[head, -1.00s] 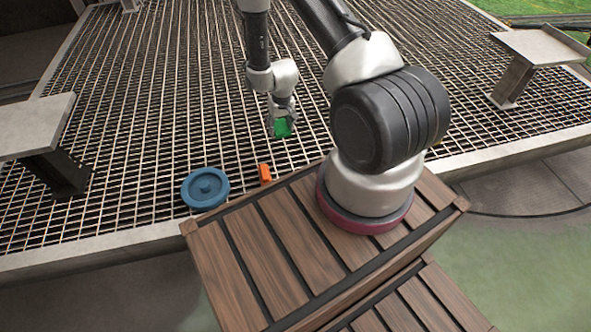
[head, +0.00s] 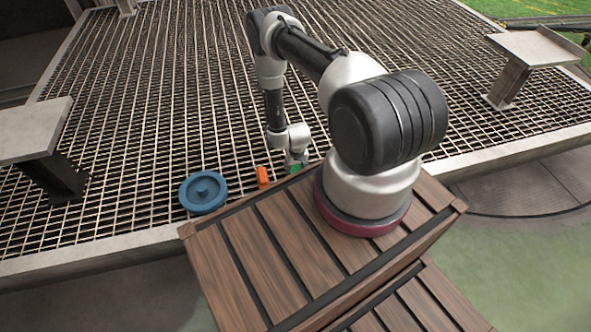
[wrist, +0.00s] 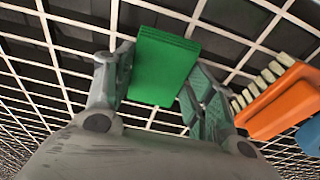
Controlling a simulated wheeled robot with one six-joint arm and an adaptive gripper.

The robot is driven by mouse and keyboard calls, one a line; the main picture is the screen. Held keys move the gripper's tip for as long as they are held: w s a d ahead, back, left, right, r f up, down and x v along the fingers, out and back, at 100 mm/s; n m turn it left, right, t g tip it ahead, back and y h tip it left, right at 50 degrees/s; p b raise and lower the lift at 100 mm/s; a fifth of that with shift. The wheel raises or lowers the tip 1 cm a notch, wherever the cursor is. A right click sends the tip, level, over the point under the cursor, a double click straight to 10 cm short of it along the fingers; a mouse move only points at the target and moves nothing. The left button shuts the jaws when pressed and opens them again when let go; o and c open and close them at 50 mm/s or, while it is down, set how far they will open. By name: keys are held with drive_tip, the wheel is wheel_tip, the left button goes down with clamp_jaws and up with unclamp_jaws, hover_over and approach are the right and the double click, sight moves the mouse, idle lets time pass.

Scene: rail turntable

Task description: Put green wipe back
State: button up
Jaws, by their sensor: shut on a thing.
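The green wipe (wrist: 162,66) is a flat green block between the two fingers of my gripper (wrist: 155,92) in the wrist view. My gripper is shut on it. In the head view the green wipe (head: 296,169) shows just below my gripper (head: 298,160), near the front edge of the grating by the wooden deck. Whether the wipe touches the grating is hard to tell.
An orange brush (head: 263,177) with pale bristles lies on the grating just left of my gripper; it also shows in the wrist view (wrist: 284,100). A blue round lid-like disc (head: 203,192) lies further left. The wooden crate (head: 262,254) is in front. The grating behind is clear.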

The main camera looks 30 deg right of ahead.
drive_tip(key=shift+f, duration=0.25)
drive_tip(key=shift+f, duration=0.15)
drive_tip(key=o, duration=0.9)
